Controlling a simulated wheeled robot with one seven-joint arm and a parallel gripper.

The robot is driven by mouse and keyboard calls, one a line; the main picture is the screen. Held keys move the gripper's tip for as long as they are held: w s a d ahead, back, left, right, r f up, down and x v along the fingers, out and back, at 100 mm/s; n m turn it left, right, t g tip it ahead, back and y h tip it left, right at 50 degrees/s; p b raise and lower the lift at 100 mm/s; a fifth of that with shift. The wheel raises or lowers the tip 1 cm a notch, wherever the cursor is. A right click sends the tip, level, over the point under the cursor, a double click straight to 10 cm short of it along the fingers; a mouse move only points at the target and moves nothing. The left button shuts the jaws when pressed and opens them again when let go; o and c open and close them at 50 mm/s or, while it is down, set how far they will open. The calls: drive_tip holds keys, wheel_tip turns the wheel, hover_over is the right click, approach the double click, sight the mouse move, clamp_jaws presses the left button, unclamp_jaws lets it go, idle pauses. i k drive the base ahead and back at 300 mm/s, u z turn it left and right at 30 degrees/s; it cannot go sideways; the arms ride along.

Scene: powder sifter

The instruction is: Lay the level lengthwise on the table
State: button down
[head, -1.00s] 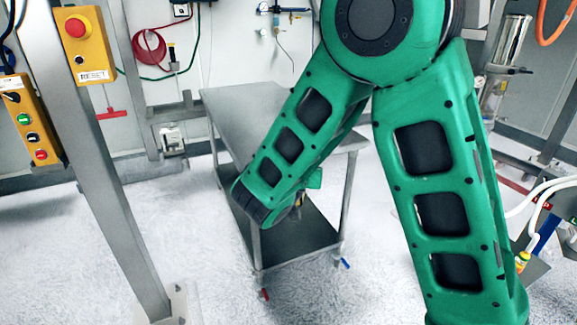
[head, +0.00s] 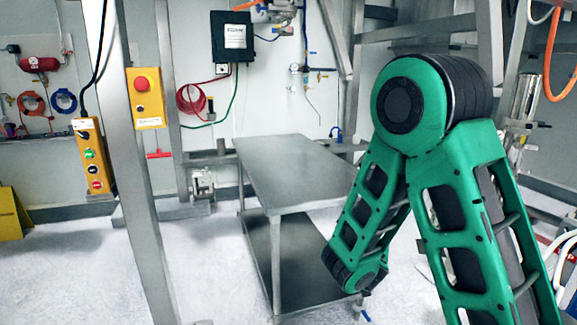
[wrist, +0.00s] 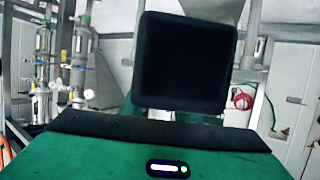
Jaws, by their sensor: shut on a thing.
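In the wrist view the green casing of my gripper (wrist: 165,140) fills the bottom, with a small lit indicator on it. Its fingertips are hidden. A dark, square-ended block (wrist: 185,62) stands just beyond the casing. It appears to be the level seen end-on, held in my shut gripper, but its markings and length do not show. The grey metal table (head: 290,165) has a bare top in the head view, partly covered at the right by my green arm. My gripper and the level are hidden behind the arm in that view.
The table's lower shelf (head: 300,262) looks empty where it shows. A steel post with a yellow emergency-stop box (head: 146,108) stands at the left. A yellow object (head: 12,213) is on the floor at far left. White floor is clear between the post and table.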

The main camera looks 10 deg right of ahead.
sight(311, 176)
drive_tip(key=u, duration=0.05)
drive_tip(key=k, duration=0.25)
drive_tip(key=z, duration=0.45)
drive_tip(key=i, duration=1.35)
drive_tip(key=z, duration=0.3)
